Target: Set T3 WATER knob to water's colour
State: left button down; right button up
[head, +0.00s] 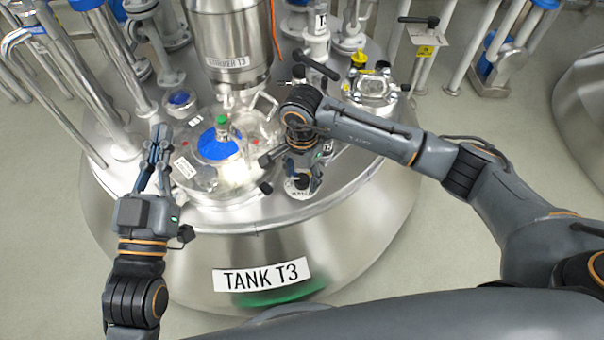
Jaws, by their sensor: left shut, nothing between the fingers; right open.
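A small dark knob (301,181) sits on a pale round base near the front right of the tank top, and its partly hidden label (299,193) seems to read WATER. My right gripper (303,172) points down right over this knob and hides part of it. Its fingers are open; I cannot tell whether they touch the knob. The knob's setting and any colour marks around it are too small or hidden to read. My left gripper (159,132) is shut and empty at the left of the tank lid.
Blue shows through the round clear lid (218,146), which has a green-topped fitting (222,122). A steel stirrer housing (232,40) stands behind. The TANK T3 label (262,275) is on the front wall. Pipes (110,50) crowd the left; a valve with a yellow cap (358,60) stands behind right.

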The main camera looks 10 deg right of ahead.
jog(key=c, duration=1.2)
jog(key=shift+o, duration=0.2)
pick_arm(q)
jog(key=shift+f, duration=0.1)
pick_arm(e)
jog(key=shift+m, duration=0.3)
jog(key=shift+r+m, duration=0.1)
jog(key=shift+m, duration=0.8)
jog(key=m+p, duration=0.1)
jog(key=m, duration=0.5)
jog(key=shift+m+p, duration=0.35)
jog(key=shift+m, duration=0.05)
pick_arm(q)
notch_tip(320, 180, down, 10)
jog(key=a+g+y, duration=0.1)
jog(key=g+y, duration=0.1)
jog(key=g, duration=0.4)
jog(key=shift+s+a+p, duration=0.3)
jog(key=shift+a+p, duration=0.05)
pick_arm(e)
jog(key=shift+m, duration=1.4)
